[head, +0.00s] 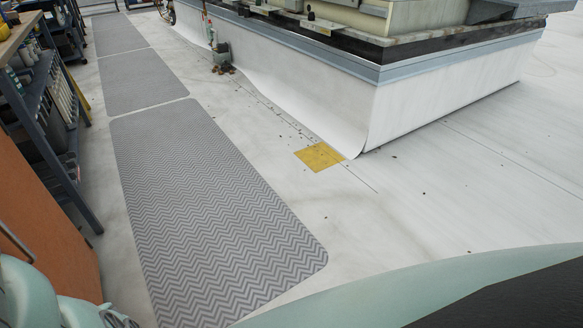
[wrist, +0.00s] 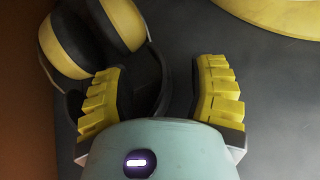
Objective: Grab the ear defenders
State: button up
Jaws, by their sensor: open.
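The ear defenders (wrist: 68,44) show in the wrist view at the upper left. They have yellow cups with black cushions and a dark headband that curves down between my fingers. My gripper (wrist: 158,92) is open, with yellow ribbed pads on both fingers. The left finger overlaps the lower edge of the cups in the picture; whether it touches them I cannot tell. Part of the headband is hidden behind my gripper. The ear defenders do not show in the head view.
In the wrist view, a yellow round object (wrist: 275,12) is cut off at the upper right on a dark surface (wrist: 275,90). In the head view, a shelf rack (head: 50,110) stands at the left. Grey chevron mats (head: 200,200) lie along the walkway beside a white raised curb (head: 430,100).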

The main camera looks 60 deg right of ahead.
grip_shut()
dwell(0.3)
dwell(0.5)
